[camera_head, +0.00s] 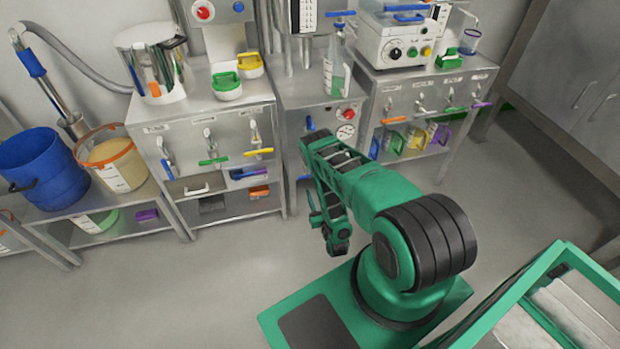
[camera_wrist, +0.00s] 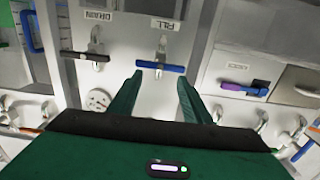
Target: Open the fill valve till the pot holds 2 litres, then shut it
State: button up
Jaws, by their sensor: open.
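The fill valve (camera_wrist: 160,66) has a blue bar handle lying crosswise below an upside-down FILL label in the wrist view. My gripper (camera_wrist: 159,80) is open, its green fingers either side of the panel area below the handle in the picture. The fingertips end close to the handle; whether they touch it I cannot tell. The drain valve (camera_wrist: 88,55), with a black bar handle, is to its left. In the head view my arm covers part of the middle bench. A vessel with a graduated scale (camera_head: 308,16) stands there; its level is not readable.
A round gauge (camera_wrist: 98,100) is below the drain valve. In the head view, a steel pot (camera_head: 135,45) stands on the left bench and a blue bucket (camera_head: 40,168) at far left. The floor (camera_head: 230,260) is clear.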

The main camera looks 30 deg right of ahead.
aim_at(310, 177)
jog(key=o, duration=1)
jog(key=shift+w, duration=0.15)
jog(key=shift+o, duration=1.4)
jog(key=shift+w, duration=0.3)
jog(key=x, duration=1)
